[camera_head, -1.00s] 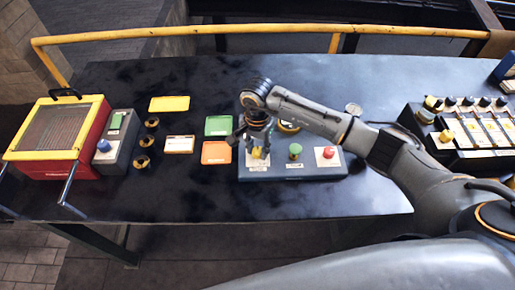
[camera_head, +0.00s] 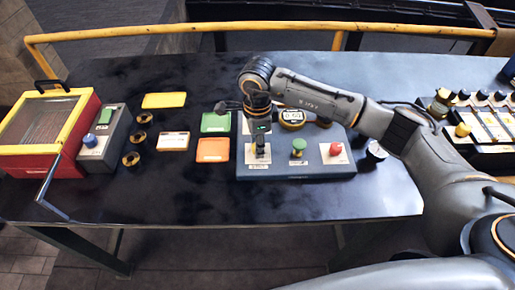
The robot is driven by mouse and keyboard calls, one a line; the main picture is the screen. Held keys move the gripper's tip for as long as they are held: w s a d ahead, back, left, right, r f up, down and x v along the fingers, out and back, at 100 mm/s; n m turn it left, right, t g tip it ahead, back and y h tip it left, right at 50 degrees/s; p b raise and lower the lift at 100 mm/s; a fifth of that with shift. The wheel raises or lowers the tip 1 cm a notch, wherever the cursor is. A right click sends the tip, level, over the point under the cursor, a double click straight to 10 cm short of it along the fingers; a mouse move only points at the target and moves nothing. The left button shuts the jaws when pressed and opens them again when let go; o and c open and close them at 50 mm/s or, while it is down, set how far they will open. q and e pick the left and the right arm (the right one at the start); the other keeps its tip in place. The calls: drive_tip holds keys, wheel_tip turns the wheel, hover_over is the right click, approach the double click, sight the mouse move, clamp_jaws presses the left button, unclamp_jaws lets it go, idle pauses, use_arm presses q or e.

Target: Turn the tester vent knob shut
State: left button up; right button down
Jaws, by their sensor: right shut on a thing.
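The tester is a blue-grey box (camera_head: 318,167) near the middle of the table. It carries a round gauge (camera_head: 292,117) with a lit display, a green knob (camera_head: 299,146) and a red button (camera_head: 335,149), each with a white label. My right gripper (camera_head: 259,150) points down at the left front of the tester, over a white label plate. It is shut on the knob there, which its fingers almost wholly hide; I cannot read its label or its angle. My left gripper is not in view.
A red-and-yellow box (camera_head: 40,130) stands far left, a control panel (camera_head: 480,130) at right. The table front is clear.

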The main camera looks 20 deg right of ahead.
drive_tip(key=m+b, duration=0.2)
drive_tip(key=m, duration=0.1)
drive_tip(key=shift+f+m, duration=0.15)
drive_tip(key=shift+m, duration=0.25)
drive_tip(key=shift+m+b, duration=1.1)
drive_tip(key=shift+m, duration=0.7)
drive_tip(key=c, duration=1)
unclamp_jaws()
